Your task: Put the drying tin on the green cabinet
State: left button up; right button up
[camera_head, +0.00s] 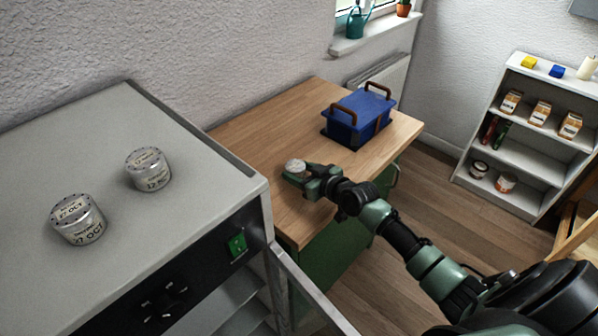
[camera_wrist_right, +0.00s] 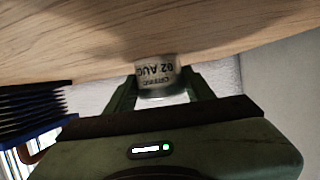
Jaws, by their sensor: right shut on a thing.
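A small pale tin (camera_head: 295,166) is between the fingers of my right gripper (camera_head: 298,175), at the wooden top of the green cabinet (camera_head: 250,148). In the right wrist view the tin (camera_wrist_right: 157,75) sits between both fingers of the gripper (camera_wrist_right: 163,88), and its label reads "02 AUG" upside down. The tin is at the wood surface; I cannot tell whether it touches it. Two similar silver tins, a left one (camera_head: 78,220) marked "27 OCT" and a right one (camera_head: 148,170), stand on the grey appliance. My left gripper is not in view.
A blue crate (camera_head: 358,118) with brown handles stands at the back of the cabinet top. The grey appliance (camera_head: 120,120) is left of the cabinet, with an open door (camera_head: 310,290). Bare wood lies around the tin. A white shelf (camera_head: 520,145) stands far right.

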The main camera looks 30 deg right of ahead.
jog(key=o, duration=1.4)
jog(key=shift+o, duration=0.2)
jog(key=shift+r+p, duration=0.3)
jog(key=shift+p, duration=0.05)
jog(key=v, duration=0.5)
jog(key=b+v, duration=0.1)
jog(key=v, duration=0.4)
jog(key=shift+s+f, duration=0.15)
jog(key=shift+s, duration=0.15)
jog(key=shift+v, duration=0.75)
